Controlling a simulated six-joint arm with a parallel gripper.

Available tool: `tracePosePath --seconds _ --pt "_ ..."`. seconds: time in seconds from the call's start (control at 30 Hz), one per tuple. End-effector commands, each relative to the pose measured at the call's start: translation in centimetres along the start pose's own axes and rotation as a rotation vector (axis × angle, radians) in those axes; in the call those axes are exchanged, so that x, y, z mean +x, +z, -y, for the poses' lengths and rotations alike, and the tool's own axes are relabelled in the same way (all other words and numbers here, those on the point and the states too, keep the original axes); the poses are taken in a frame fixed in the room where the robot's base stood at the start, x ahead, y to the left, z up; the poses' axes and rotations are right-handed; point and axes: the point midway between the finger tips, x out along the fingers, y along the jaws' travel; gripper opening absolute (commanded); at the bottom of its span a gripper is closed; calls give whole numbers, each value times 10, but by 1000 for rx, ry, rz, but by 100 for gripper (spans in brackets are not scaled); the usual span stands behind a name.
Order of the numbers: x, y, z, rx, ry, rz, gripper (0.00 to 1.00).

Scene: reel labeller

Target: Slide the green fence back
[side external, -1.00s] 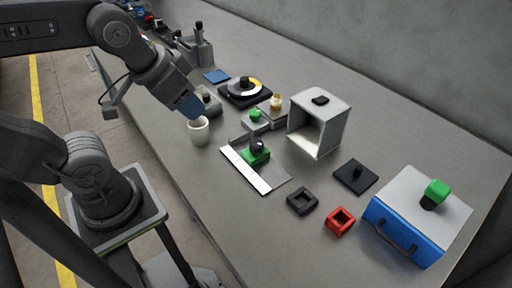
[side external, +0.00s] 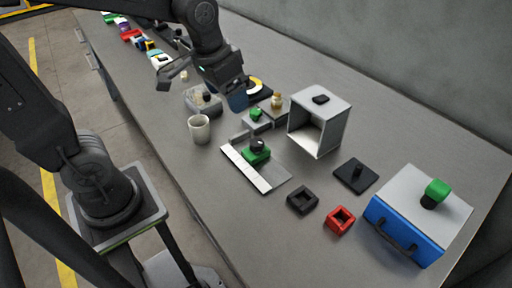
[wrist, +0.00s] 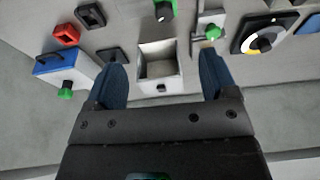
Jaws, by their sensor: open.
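The green fence (side external: 257,155), a green block with a black knob on top, sits on a grey plate (side external: 272,180) with a white ruled strip along its front. It also shows at the top edge of the wrist view (wrist: 163,12), partly cut off. My gripper (side external: 238,101) is open and empty, its blue fingers pointing down, further back than the fence and apart from it. In the wrist view my gripper (wrist: 160,72) has its fingers wide apart, with an open grey box in the picture between them.
A green-knobbed grey block (side external: 256,121) and a brass-coloured piece (side external: 277,101) stand near my gripper. The open grey box (side external: 320,123) stands right of the fence, a white mug (side external: 199,129) left. A blue-fronted box (side external: 405,235) is at the right.

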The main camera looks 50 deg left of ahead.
Motion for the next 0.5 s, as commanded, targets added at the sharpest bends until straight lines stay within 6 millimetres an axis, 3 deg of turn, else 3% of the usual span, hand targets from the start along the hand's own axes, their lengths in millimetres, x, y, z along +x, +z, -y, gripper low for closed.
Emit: tracePosePath --seconds 0.1,0.3,0.5 --pt "32 -26 3 0 1 98 79" --pt "75 -52 6 1 3 206 79" --pt "94 -59 8 1 4 244 79"
